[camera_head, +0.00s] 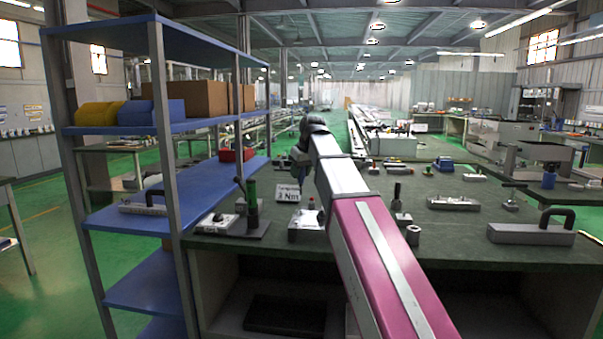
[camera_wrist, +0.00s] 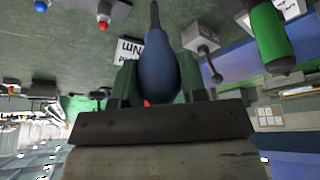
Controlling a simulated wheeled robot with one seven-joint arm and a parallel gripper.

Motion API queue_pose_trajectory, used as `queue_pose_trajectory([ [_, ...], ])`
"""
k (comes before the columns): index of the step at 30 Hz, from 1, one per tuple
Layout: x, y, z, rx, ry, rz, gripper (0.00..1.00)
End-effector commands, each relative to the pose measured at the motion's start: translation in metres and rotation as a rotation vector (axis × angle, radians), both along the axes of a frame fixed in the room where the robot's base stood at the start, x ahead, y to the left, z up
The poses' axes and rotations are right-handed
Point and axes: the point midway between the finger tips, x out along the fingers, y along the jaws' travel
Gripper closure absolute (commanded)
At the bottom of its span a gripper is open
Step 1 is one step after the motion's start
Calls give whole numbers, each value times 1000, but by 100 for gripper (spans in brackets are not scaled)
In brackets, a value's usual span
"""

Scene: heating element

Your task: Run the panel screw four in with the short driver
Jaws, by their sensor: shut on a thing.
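My gripper (camera_wrist: 158,84) is shut on a blue-handled driver (camera_wrist: 157,62), which lies between the two dark green fingers in the wrist view. Its thin dark shaft points to the top of that view. In the head view my gripper (camera_head: 300,165) hangs over the bench's left part, mostly hidden by my arm. Below it is a small pale box with a red knob (camera_head: 309,224); the red knob also shows in the wrist view (camera_wrist: 103,23). I cannot make out screw four or tell which thing is the panel.
A white sign (camera_head: 287,193) stands near my gripper. A green-handled tool (camera_head: 252,195) stands upright to its left, close to the blue shelf rack (camera_head: 150,207). Blocks and small fixtures (camera_head: 453,203) are spread over the bench (camera_head: 470,240). A handled grey block (camera_head: 530,234) lies at the right.

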Motion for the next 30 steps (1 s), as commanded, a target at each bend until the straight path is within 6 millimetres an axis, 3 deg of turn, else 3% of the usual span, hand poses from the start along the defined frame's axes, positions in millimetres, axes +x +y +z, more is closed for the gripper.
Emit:
queue_pose_trajectory([
  [11, 0, 0, -7, 0, 0, 1, 86],
  [30, 0, 0, -51, 0, 0, 1, 86],
])
